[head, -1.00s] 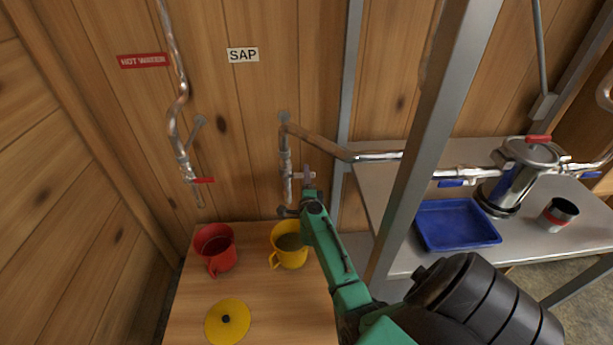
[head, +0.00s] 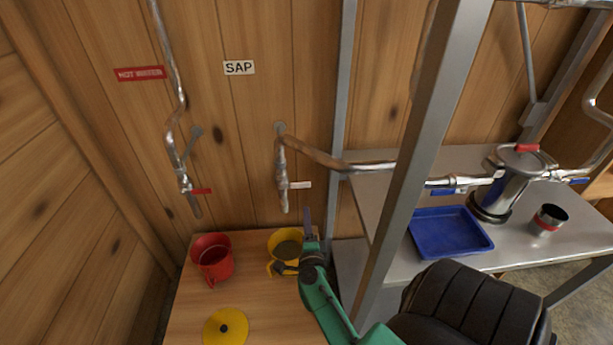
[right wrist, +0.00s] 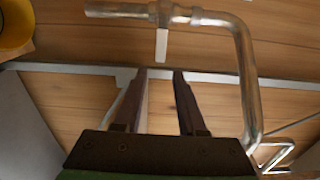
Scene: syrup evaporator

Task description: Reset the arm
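My right arm, green with a black section, comes up from the lower right in the head view. Its gripper (head: 297,246) is beside and partly in front of the yellow mug (head: 286,236), below the sap tap. In the right wrist view the gripper's two dark fingers (right wrist: 159,76) stand apart with nothing between them. The sap tap's white handle (head: 300,185) points right, clear of the fingers; it also shows in the right wrist view (right wrist: 162,46), beyond the fingertips. The yellow mug holds something dark-looking. My left gripper is not in view.
A red mug (head: 212,258) and a yellow lid (head: 226,327) are on the wooden table. A grey upright post (head: 412,165) stands right of my arm. Behind it, a metal bench (head: 515,252) holds a blue tray (head: 449,231), a steel canister (head: 507,190) and a red-banded cup (head: 548,220).

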